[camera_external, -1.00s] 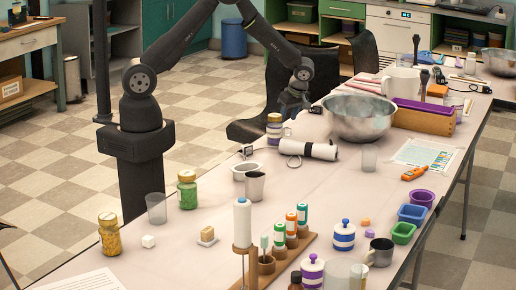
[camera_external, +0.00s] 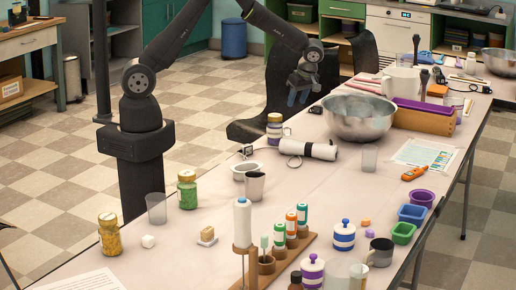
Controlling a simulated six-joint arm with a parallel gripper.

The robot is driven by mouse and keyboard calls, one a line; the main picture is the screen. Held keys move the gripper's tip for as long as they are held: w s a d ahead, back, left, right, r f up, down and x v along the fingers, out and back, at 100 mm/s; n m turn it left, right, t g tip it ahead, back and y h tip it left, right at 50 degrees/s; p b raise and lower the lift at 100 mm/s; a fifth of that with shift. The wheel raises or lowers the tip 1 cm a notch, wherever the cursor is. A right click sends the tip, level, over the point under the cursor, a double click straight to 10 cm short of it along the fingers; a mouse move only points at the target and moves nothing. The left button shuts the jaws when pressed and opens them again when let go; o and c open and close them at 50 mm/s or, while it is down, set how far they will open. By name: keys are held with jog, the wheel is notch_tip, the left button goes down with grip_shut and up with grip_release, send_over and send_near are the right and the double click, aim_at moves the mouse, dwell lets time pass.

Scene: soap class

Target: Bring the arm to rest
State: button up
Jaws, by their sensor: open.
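A dark chair (camera_external: 300,75) stands behind my gripper. The table's middle has bare patches.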

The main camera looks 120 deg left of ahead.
aim_at(287, 128)
jog(key=x, duration=1.3)
jog(key=shift+s+d, duration=0.1)
jog(key=shift+d, duration=0.05)
notch_tip(287, 128, up, 11)
jog(key=w+d+m+t+y, duration=0.15)
jog(key=w+d+m, duration=0.55)
jog(key=w+d, duration=0.75)
jog(key=w+d+m+t+y, duration=0.1)
jog(key=w+d+m+t, duration=0.2)
jog(key=w+d+m, duration=0.75)
jog(key=w+d+m+t+h, duration=0.1)
jog(key=d+m, duration=0.5)
jog(key=d, duration=3.3)
jog(key=shift+w+t, duration=0.65)
jog(key=shift+t, duration=0.3)
jog(key=shift+h, duration=0.35)
